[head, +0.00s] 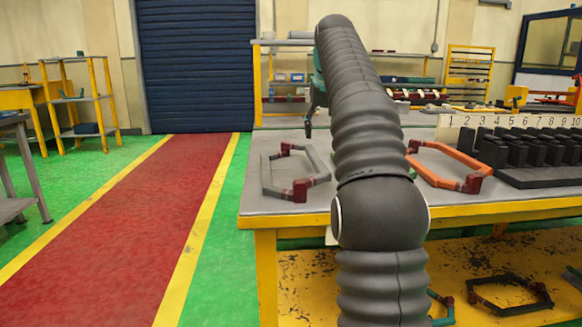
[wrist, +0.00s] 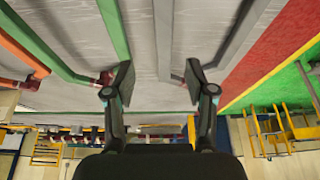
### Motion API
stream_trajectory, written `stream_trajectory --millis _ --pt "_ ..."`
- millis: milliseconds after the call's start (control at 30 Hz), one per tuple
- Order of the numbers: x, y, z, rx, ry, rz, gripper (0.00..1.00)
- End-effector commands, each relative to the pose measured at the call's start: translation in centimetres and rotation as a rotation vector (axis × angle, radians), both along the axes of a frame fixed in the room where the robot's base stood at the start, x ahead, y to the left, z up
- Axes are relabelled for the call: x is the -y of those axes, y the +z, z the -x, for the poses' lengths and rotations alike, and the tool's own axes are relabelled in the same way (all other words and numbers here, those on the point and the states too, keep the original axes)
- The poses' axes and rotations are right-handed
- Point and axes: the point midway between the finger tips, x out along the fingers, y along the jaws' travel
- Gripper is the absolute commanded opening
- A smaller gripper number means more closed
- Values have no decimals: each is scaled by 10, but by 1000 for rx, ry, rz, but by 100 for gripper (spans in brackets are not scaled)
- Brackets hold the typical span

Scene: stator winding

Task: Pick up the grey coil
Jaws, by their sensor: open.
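The grey coil (head: 318,162) is a flat, long six-sided loop with dark red wrapped ends. It lies on the left part of the grey tabletop in the head view. In the wrist view one grey bar of it (wrist: 163,35) shows between my fingers and another bar runs off to the right. My gripper (wrist: 159,78) is open and empty, its two fingers apart. In the head view only a small dark part of it shows above the far side of the coil; my arm hides the rest.
A green coil (wrist: 115,28) lies beside the grey one, close to the left finger in the wrist view. An orange coil (head: 440,178) lies right of my arm. A numbered black rack (head: 540,177) stands further right. A dark coil (head: 508,307) lies on the lower shelf.

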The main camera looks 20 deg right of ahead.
Motion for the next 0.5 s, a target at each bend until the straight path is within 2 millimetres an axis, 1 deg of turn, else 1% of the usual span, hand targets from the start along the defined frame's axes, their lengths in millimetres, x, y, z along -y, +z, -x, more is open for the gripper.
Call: stream_trajectory --millis 33,233,333,500 --pt "0 -8 -3 -4 0 -1 55" --pt "3 -36 -14 -3 0 -1 55" --pt "4 -44 -17 -1 0 0 55" --pt "4 -51 -20 0 0 0 55"
